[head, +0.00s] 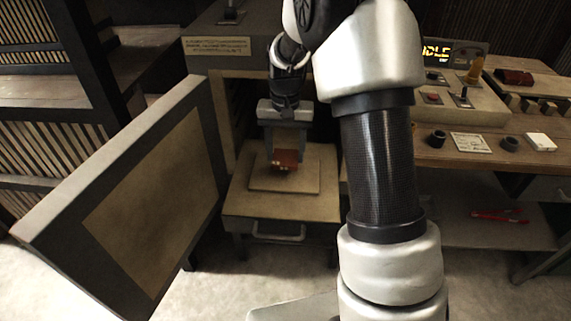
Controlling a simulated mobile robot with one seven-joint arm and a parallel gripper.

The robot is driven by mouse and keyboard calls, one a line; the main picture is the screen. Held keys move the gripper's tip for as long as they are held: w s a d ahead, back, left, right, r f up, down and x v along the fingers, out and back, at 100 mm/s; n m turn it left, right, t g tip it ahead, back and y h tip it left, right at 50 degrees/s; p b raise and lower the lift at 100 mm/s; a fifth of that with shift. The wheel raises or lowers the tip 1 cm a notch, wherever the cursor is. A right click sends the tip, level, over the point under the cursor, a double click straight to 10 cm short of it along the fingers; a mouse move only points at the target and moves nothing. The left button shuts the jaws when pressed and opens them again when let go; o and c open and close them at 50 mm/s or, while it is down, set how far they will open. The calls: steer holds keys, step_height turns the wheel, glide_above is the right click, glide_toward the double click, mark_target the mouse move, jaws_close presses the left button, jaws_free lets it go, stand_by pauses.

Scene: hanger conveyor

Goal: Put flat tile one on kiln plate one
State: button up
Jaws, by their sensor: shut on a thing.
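My gripper (287,152) points down in front of the open kiln, shut on a small reddish-brown flat tile (286,160). The tile is at or just above a pale square plate (262,184); I cannot tell whether it touches. The plate lies on a tan shelf (240,207) that sticks out of the kiln and has a handle at its front. The upper part of the shelf is partly hidden behind my gripper, and my arm hides the shelf's right side.
The kiln door (120,200) stands open at the left. A bench (470,150) at the right carries a control box with a display (452,50), dark round pieces and a white block (540,142). Red-handled pliers (500,214) lie on its lower shelf.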

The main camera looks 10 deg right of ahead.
mark_target(286, 157)
steer(key=shift+f+b, duration=0.3)
steer(key=shift+f, duration=1.55)
steer(key=shift+f, duration=0.2)
steer(key=o, duration=1.1)
steer(key=shift+r, duration=0.1)
